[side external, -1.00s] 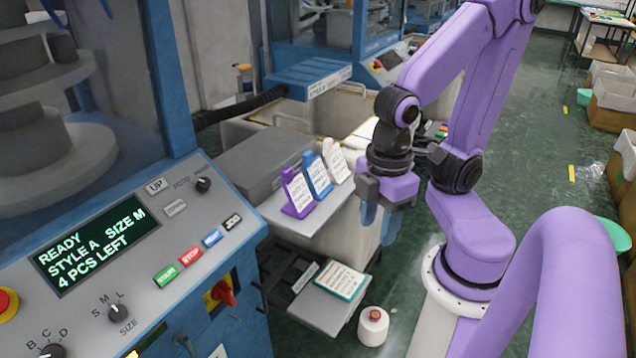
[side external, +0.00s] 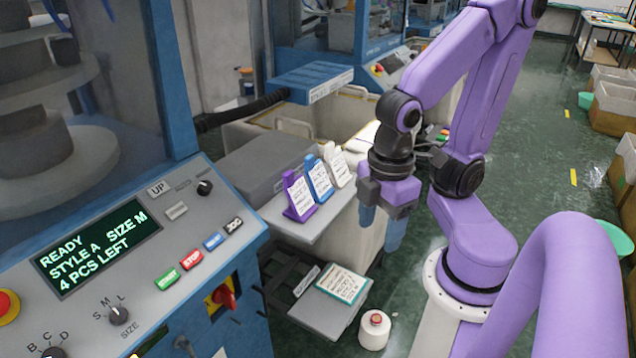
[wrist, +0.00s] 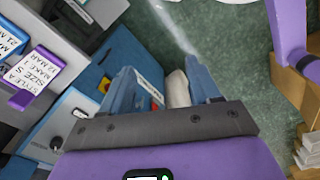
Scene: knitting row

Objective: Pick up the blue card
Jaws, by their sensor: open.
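The blue card (side external: 319,178) stands in a row on a grey shelf (side external: 330,217), between a purple card (side external: 299,196) on its left and a white card (side external: 337,164) on its right. Each has a white printed label. In the wrist view the blue card (wrist: 8,42) is at the upper left edge, partly cut off, above the purple card (wrist: 40,72). My gripper (side external: 383,228) points down, to the right of the cards and apart from them. Its blue fingers are spread with nothing between them; they also show in the wrist view (wrist: 165,88).
A grey box (side external: 262,165) stands behind the cards. A control panel (side external: 130,270) fills the left.

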